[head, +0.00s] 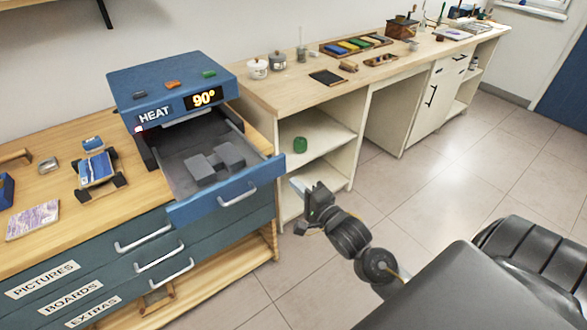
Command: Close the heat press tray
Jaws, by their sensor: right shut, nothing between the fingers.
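The blue heat press (170,85) stands on the wooden worktop and shows HEAT and 90°. Its tray (180,170) is pulled out towards me and grey inside, with a blue front panel (226,192) and a white handle (237,195). Grey blocks (215,164) lie in the tray. My right gripper (300,187) is just to the right of the tray's front panel, apart from it in the picture. It is shut and empty. My left gripper is not in view.
The worktop's left part holds a small blue device (97,168) and a picture card (33,220). Blue drawers (140,260) with white handles are below. A light wood counter (310,85) with jars runs to the back right. The tiled floor (420,190) is clear.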

